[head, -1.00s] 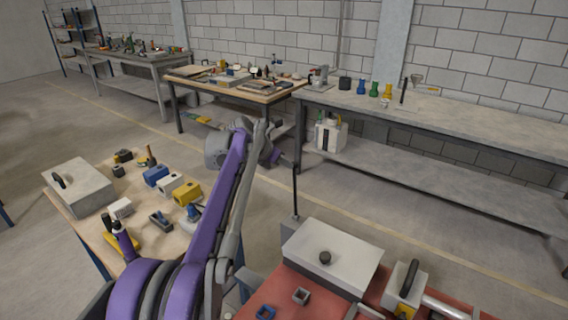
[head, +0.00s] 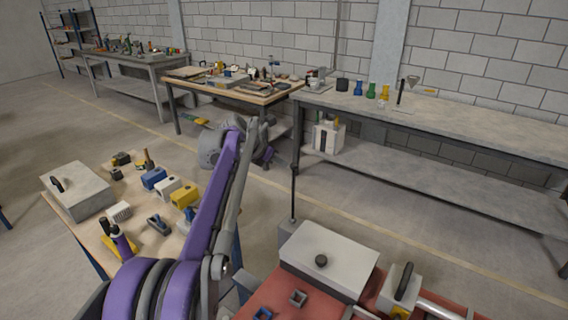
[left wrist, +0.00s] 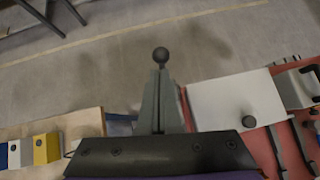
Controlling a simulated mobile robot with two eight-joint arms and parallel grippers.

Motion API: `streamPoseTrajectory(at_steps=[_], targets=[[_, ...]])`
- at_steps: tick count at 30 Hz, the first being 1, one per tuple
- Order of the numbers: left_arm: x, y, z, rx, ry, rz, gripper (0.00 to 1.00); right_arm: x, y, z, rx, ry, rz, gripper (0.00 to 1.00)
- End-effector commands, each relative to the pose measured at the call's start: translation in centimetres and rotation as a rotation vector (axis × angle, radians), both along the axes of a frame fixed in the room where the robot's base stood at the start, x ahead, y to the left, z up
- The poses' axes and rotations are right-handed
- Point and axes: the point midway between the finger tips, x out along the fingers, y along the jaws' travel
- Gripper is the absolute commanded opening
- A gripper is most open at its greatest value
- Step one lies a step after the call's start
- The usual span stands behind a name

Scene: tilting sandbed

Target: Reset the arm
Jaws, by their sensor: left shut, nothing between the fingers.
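A dark ball knob (left wrist: 160,55) shows just beyond the fingertips. In the head view a thin black upright rod (head: 293,195) stands to the right of the gripper, apart from it. My right gripper is not in view.
A wooden table (head: 75,212) at left holds a grey lidded box (head: 78,190) and several small blocks. A red surface (head: 275,290) at lower right carries a pale box with a black knob (head: 325,250). Workbenches (head: 440,120) line the wall. Open floor lies between.

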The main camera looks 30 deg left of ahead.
Motion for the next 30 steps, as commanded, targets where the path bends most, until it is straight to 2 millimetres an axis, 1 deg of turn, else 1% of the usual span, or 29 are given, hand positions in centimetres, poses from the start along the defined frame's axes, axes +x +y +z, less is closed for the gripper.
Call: streamPoseTrajectory(at_steps=[1, 6, 12, 16, 23, 26, 29, 30], targets=[[-0.8, 0.3, 1.1, -0.001, -0.002, 0.003, 0.00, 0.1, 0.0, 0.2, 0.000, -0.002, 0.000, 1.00], [-3.4, 1.0, 4.0, 0.000, 0.000, 0.003, 0.00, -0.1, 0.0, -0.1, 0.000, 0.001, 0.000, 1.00], [-5.5, 1.6, 6.6, 0.000, -0.001, 0.002, 0.00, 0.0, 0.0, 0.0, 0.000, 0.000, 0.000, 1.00], [-6.3, 1.7, 7.5, 0.001, 0.000, 0.001, 0.00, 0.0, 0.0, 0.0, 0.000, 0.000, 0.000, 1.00], [-6.5, 1.6, 7.7, 0.004, 0.000, -0.003, 0.00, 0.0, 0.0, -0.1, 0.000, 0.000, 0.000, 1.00], [-7.0, 0.3, 7.2, 0.059, 0.000, -0.065, 0.00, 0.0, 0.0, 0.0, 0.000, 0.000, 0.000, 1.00], [-8.6, -3.0, 5.6, 0.216, 0.001, -0.236, 0.00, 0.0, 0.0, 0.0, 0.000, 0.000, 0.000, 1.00], [-9.6, -4.8, 4.6, 0.305, 0.000, -0.336, 0.00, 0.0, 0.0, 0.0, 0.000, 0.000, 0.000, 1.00]])
